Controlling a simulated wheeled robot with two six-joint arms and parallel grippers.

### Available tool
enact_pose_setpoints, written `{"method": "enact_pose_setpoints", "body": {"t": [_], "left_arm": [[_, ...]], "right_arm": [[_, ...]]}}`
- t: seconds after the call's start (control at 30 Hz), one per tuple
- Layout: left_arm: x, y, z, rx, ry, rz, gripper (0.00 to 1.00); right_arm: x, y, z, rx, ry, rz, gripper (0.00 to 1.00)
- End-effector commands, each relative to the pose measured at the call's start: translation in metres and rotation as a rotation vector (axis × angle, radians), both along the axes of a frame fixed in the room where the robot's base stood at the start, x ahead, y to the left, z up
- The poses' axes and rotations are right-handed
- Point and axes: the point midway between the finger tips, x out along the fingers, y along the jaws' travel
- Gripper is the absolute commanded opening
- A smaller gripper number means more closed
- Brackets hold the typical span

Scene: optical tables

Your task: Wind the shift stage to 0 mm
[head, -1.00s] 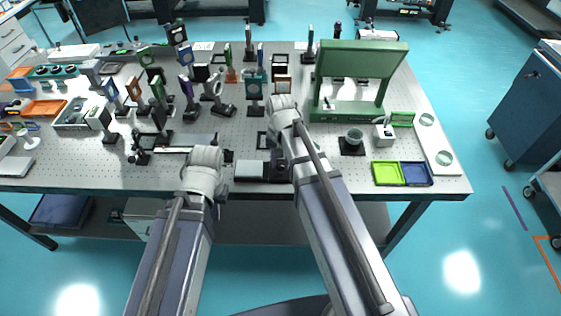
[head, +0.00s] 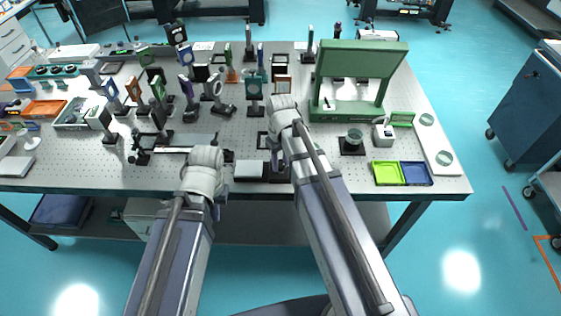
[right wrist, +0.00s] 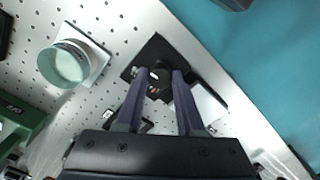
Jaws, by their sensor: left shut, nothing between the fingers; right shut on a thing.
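The shift stage shows in the right wrist view as a black plate (right wrist: 155,50) with a dark round knob (right wrist: 158,79), beside a pale block (right wrist: 208,104). In the head view a pale block (head: 249,171) lies at the table's front edge, and my right arm covers part of the dark stage beside it. My right gripper (right wrist: 160,76) has its two purple fingers on either side of the knob and is shut on it. It also shows in the head view (head: 278,160). My left gripper (head: 216,208) is shut and empty near the front edge, mostly hidden by its wrist. No scale reading is legible.
Several mounted optics stand behind. A green frame (head: 346,112) and lime and blue trays (head: 386,173) are to the right. A glass cylinder (right wrist: 66,62) is at left in the right wrist view.

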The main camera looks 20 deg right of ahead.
Motion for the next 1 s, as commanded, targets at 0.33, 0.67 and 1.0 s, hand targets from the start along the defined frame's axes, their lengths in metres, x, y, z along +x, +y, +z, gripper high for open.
{"method": "enact_pose_setpoints", "body": {"t": [0.33,0.67,1.0], "left_arm": [[0.0000,0.0000,-0.0001,0.000,0.000,0.000,0.00],[0.0000,0.0000,-0.0001,0.000,0.000,0.000,0.00],[0.0000,0.0000,-0.0001,0.000,0.000,0.000,0.00]], "right_arm": [[-0.0004,0.0001,-0.0001,0.000,0.001,0.056,0.00],[-0.0004,0.0001,-0.0001,0.000,0.001,0.056,0.00],[-0.0002,0.0000,-0.0001,0.000,0.000,0.056,0.67]]}}
